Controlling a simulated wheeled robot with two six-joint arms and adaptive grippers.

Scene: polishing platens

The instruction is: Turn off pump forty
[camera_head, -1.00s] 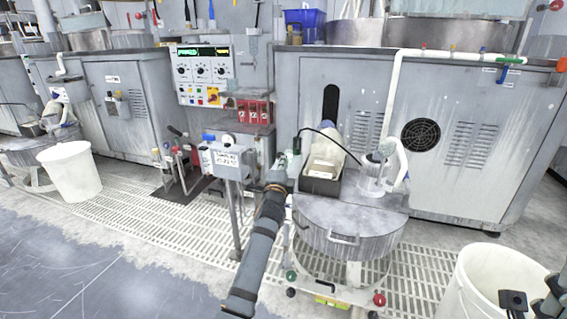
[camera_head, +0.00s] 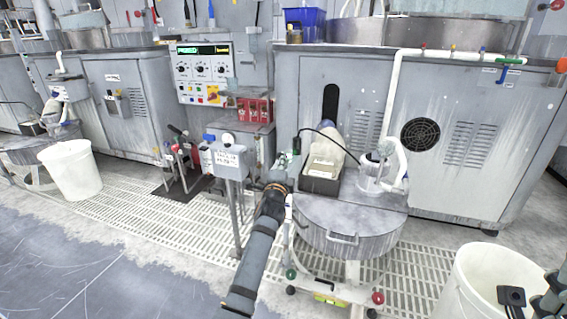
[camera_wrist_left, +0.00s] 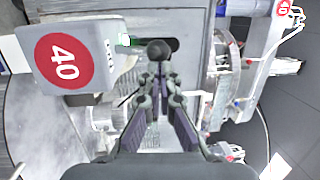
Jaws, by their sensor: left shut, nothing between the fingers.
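In the left wrist view, a red disc marked 40 (camera_wrist_left: 65,60) sits on a grey box at the upper left. The fingertips are hard to make out there.
A control panel (camera_head: 204,72) with dials and buttons stands behind. A grey box on a post (camera_head: 230,160) is close left of my left arm. White buckets stand at the left (camera_head: 70,172) and lower right (camera_head: 485,280). A black cable arches over the tray (camera_head: 320,184).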

